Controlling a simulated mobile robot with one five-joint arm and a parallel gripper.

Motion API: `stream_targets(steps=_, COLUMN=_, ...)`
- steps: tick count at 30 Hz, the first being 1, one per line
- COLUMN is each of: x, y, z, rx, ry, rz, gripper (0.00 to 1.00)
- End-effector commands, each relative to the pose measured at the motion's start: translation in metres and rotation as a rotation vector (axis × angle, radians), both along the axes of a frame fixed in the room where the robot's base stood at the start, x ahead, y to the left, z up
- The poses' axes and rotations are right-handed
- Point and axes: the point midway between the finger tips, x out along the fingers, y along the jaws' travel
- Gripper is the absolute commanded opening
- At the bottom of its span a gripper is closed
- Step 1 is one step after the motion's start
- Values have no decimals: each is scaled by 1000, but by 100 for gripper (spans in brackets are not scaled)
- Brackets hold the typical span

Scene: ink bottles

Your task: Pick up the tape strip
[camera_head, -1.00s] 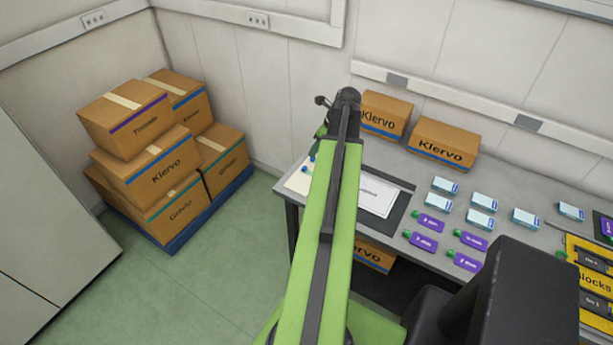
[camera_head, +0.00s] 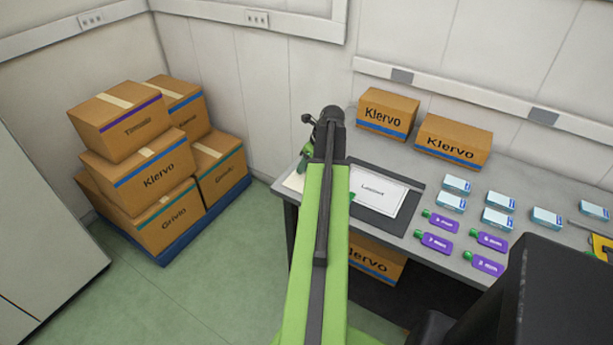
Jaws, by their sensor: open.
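My green arm reaches out from the bottom middle to the left end of the grey table (camera_head: 510,180). My gripper (camera_head: 304,166) is at its far end, low over a cream sheet (camera_head: 294,182) at the table's left edge. It is small and partly hidden by the arm; its jaws are open. I cannot make out the tape strip; it may be hidden behind the arm or gripper, or too small to see.
A white labelled sheet (camera_head: 380,192) lies on a dark mat (camera_head: 413,202). Several purple bottles with green caps (camera_head: 437,243) and pale blue boxes (camera_head: 498,220) lie to the right. Klervo cartons (camera_head: 453,140) stand at the back. Stacked cartons (camera_head: 155,165) fill the left corner.

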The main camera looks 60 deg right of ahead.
Motion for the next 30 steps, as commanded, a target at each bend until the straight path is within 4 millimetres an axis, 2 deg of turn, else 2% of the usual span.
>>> stream_targets(steps=4, x=0, y=0, z=2, rx=0, ry=1, rz=0, gripper=45)
stream_targets(steps=5, x=0, y=0, z=2, rx=0, ry=1, rz=0, gripper=43)
stream_targets(steps=14, x=0, y=0, z=2, rx=0, ry=1, rz=-1, gripper=4)
stream_targets(steps=23, x=-1, y=0, z=4, rx=0, ry=1, rz=-1, gripper=3)
stream_targets(steps=30, x=-1, y=0, z=30, rx=0, ry=1, rz=-1, gripper=3)
